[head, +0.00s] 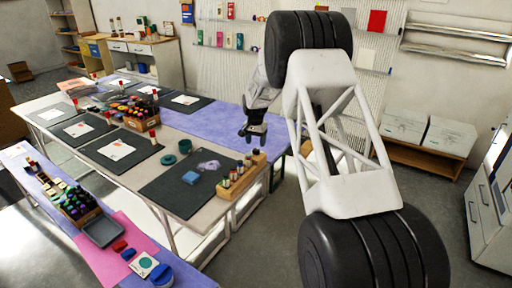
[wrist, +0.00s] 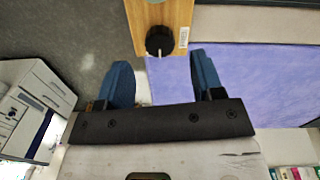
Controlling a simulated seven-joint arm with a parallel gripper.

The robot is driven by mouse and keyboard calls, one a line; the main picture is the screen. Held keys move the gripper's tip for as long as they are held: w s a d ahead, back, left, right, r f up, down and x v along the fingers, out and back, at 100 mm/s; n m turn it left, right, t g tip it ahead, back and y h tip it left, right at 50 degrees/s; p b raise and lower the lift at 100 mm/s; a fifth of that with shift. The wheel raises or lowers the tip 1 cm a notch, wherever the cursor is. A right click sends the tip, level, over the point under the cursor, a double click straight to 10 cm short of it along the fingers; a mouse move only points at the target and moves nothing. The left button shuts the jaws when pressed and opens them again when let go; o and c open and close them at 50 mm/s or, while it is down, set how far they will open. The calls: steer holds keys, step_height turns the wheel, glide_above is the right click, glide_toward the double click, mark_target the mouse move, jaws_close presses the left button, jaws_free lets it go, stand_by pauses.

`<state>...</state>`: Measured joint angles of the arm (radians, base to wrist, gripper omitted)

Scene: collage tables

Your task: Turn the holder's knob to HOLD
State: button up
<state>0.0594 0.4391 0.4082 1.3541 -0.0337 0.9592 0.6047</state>
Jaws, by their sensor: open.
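The wooden holder (wrist: 160,12) enters the wrist view from the top edge. Its round black knob (wrist: 160,40) is at the holder's near end, with a small pale mark at its lower edge and a white label (wrist: 184,37) to its right, too small to read. My gripper (wrist: 160,60) is open, its blue fingers on either side of the knob in the picture; I see no contact. In the head view, a wooden holder (head: 240,176) with several bottles stands at the table's right end. My gripper (head: 253,134) is above and behind it. The knob cannot be made out there.
A black mat (head: 175,195) with a blue block (head: 190,177) lies left of the holder. A teal jar (head: 185,146) stands behind the mat. A purple runner (head: 205,125) covers the table's far side.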

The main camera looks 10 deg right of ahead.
mark_target(256, 150)
steer(key=shift+r, duration=1.75)
steer(key=shift+s+a+r, duration=0.1)
steer(key=shift+s+r, duration=0.15)
steer(key=shift+r, duration=0.15)
steer(key=s+a+r+n, duration=0.1)
steer(key=s+r, duration=0.6)
steer(key=s, duration=0.3)
steer(key=s+a+r+n+t, duration=0.1)
steer(key=s+r, duration=0.6)
steer(key=s, duration=0.4)
steer(key=s+a+r+n, duration=0.2)
steer(key=s+r, duration=0.5)
steer(key=s, duration=0.3)
steer(key=s+f+n+t, duration=0.1)
steer(key=s, duration=1.6)
steer(key=s+a+f+n, duration=0.1)
steer(key=s+n, duration=0.1)
steer(key=s, duration=1.5)
steer(key=shift+s+a+f+t, duration=0.25)
steer(key=shift+s+a+t, duration=0.05)
steer(key=shift+s+t, duration=0.1)
steer(key=shift+w, duration=0.1)
steer(key=shift+c, duration=0.3)
